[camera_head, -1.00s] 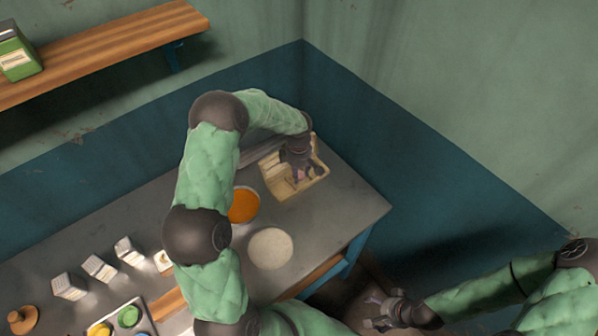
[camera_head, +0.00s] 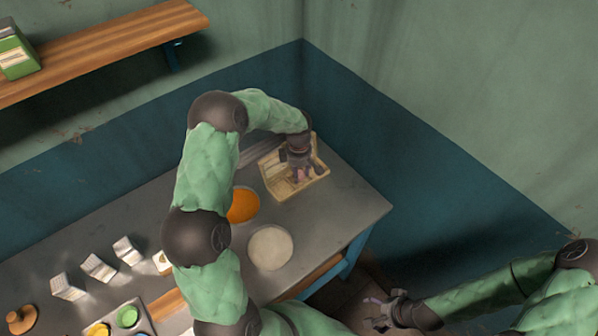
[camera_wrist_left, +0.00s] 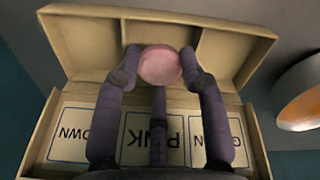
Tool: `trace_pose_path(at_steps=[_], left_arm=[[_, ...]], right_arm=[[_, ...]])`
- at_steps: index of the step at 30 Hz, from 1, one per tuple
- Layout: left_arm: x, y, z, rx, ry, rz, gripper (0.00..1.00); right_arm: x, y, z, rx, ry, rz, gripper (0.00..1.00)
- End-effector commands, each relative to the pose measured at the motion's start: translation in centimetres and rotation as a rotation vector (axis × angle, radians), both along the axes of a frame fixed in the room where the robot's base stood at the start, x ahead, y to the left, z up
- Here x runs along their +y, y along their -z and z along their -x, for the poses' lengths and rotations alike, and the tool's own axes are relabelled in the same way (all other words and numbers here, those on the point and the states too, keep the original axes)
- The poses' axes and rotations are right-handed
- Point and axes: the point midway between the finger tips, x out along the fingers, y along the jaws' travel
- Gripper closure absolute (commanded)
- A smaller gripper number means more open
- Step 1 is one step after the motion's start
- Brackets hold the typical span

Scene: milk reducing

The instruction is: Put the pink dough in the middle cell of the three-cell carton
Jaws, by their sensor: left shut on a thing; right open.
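The three-cell carton (camera_head: 283,194) sits open near the table's far right corner. In the left wrist view the carton (camera_wrist_left: 100,17) shows three cells along its top and a panel with upside-down labels for brown, pink and green. My left gripper (camera_head: 301,175) is over the carton, shut on the pink dough (camera_wrist_left: 158,66). The fingers (camera_wrist_left: 160,72) grip the dough from both sides, in front of the middle cell. Whether the dough touches the cell floor cannot be told. My right gripper (camera_head: 374,315) is open and empty, low at the right, off the table.
An orange-filled bowl (camera_head: 243,204) and a pale round disc (camera_head: 270,248) stand left of and in front of the carton. Several small white cartons (camera_head: 99,267) and a tray with coloured dough (camera_head: 127,317) are at the left. Walls close off the far side.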

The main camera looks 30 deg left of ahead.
Motion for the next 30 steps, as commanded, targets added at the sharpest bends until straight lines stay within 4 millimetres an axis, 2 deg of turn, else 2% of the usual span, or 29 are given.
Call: trace_pose_path(at_steps=[2,3,5,19,30], left_arm=[[0.0,0.0,0.0,0.0,0.0,0.0,0.81],[0.0,0.0,0.0,0.0,0.0,0.0,0.47],[0.0,0.0,0.0,0.0,0.0,0.0,0.31],[0.1,-0.6,-0.1,-0.004,-0.001,-0.002,0.31],[0.0,-5.5,-0.1,-0.004,0.0,-0.001,0.31]], right_arm=[[0.0,0.0,0.0,0.0,0.0,0.0,0.21],[0.0,0.0,0.0,0.0,0.0,0.0,0.21],[0.0,0.0,0.0,0.0,0.0,0.0,0.21],[0.0,0.0,0.0,0.0,0.0,0.0,0.21],[0.0,0.0,0.0,0.0,0.0,0.0,0.21]])
